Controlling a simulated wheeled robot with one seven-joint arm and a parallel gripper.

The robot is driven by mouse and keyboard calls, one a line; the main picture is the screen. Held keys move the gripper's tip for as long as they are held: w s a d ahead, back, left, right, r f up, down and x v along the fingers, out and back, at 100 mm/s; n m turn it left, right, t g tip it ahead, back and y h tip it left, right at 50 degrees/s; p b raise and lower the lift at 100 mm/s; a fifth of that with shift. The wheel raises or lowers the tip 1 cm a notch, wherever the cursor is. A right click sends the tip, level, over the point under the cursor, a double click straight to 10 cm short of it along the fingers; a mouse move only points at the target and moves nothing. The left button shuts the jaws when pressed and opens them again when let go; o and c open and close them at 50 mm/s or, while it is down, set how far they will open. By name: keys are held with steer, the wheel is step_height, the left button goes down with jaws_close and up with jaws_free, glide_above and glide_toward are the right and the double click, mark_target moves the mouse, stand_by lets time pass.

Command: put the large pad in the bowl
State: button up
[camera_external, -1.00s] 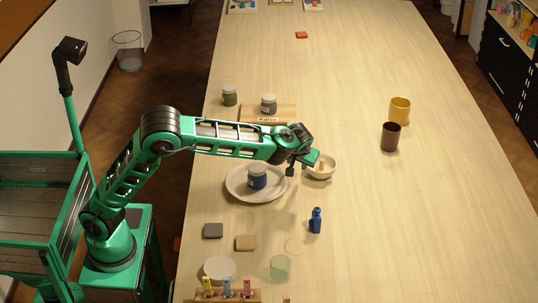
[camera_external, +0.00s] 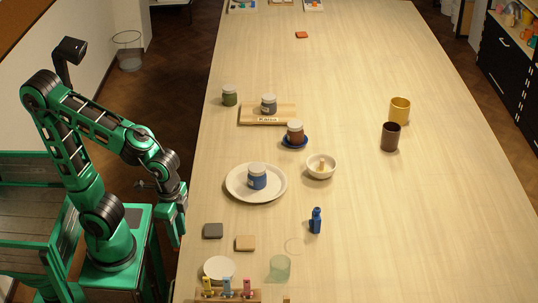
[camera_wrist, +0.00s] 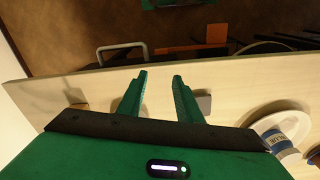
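Two square pads of similar size lie on the table near its left edge, a dark grey pad (camera_external: 213,231) and a tan pad (camera_external: 245,243); I cannot tell which is the large one. The grey pad also shows in the wrist view (camera_wrist: 203,101), beyond the right finger. The white bowl (camera_external: 312,174) stands mid-table with a small tan piece (camera_external: 321,164) in it. My gripper (camera_external: 177,240) hangs at the table's left edge, left of the pads and far from the bowl. In the wrist view its fingers (camera_wrist: 160,80) are apart with nothing between them.
A blue bottle (camera_external: 316,221), a glass cup (camera_external: 280,268), a white disc (camera_external: 219,267) and a clip rack (camera_external: 229,295) stand nearby. Two cups (camera_external: 391,136) stand farther right. The right side is clear.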

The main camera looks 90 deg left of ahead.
steer(key=s+d+f+m, duration=0.1)
steer(key=s+f+m, duration=0.1)
steer(key=s, duration=0.8)
steer(key=shift+s+d+f+m, duration=0.3)
steer(key=shift+s+f+m, duration=0.1)
steer(key=shift+m, duration=0.4)
steer(key=shift+w+g, duration=0.15)
steer(key=shift+g, duration=0.15)
